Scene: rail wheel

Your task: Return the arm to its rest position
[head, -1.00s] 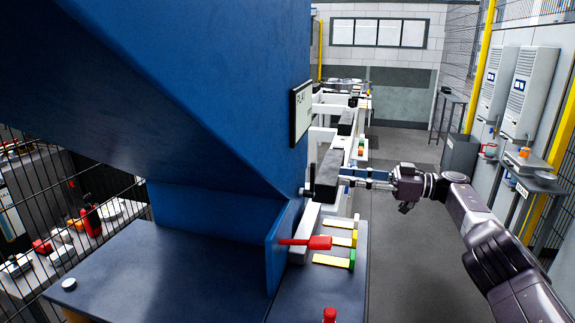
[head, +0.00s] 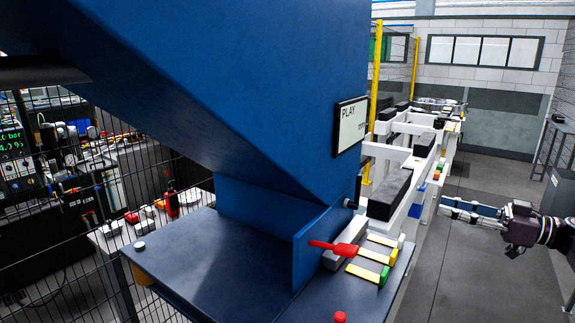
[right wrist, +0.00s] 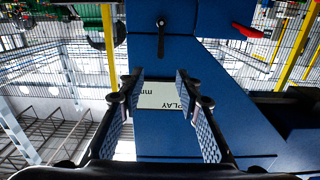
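My right gripper (head: 445,207) hangs in the air to the right of the blue machine (head: 270,90), over the grey floor. In the right wrist view its two fingers (right wrist: 160,82) are apart with nothing between them. The machine's white PLAY sign (right wrist: 162,96) shows beyond the gap, at a distance. A black crank handle (right wrist: 160,36) on the machine stands clear of the fingers. My left gripper is not in view.
A white rail frame (head: 412,160) stands behind. A mesh fence (head: 60,240) is at left. The floor (head: 480,270) at right is clear.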

